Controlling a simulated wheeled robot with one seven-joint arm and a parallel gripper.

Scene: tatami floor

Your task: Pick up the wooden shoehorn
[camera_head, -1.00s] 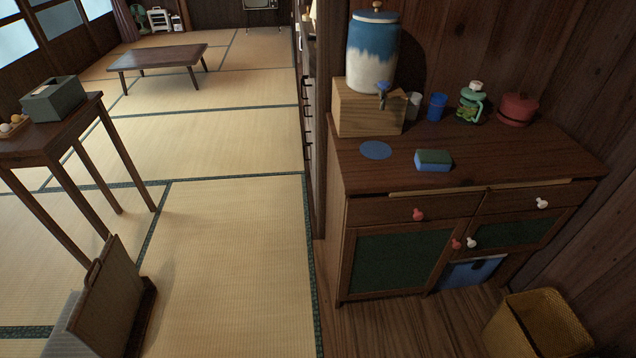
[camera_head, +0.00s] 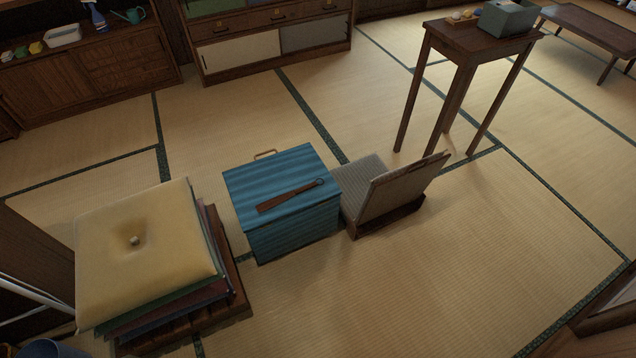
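The wooden shoehorn (camera_head: 288,196) is a long, thin brown piece with a small dark loop at its right end. It lies flat and slanted on top of a blue striped box (camera_head: 262,178) that stands on the tatami floor. The whole shoehorn is in plain sight with nothing covering it. My gripper does not show in the head view.
A stack of cushions (camera_head: 150,245) stands left of the blue box, and a legless floor chair (camera_head: 395,195) close on its right. A tall wooden table (camera_head: 470,40) is at the upper right. Open tatami (camera_head: 420,290) lies in front and to the right.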

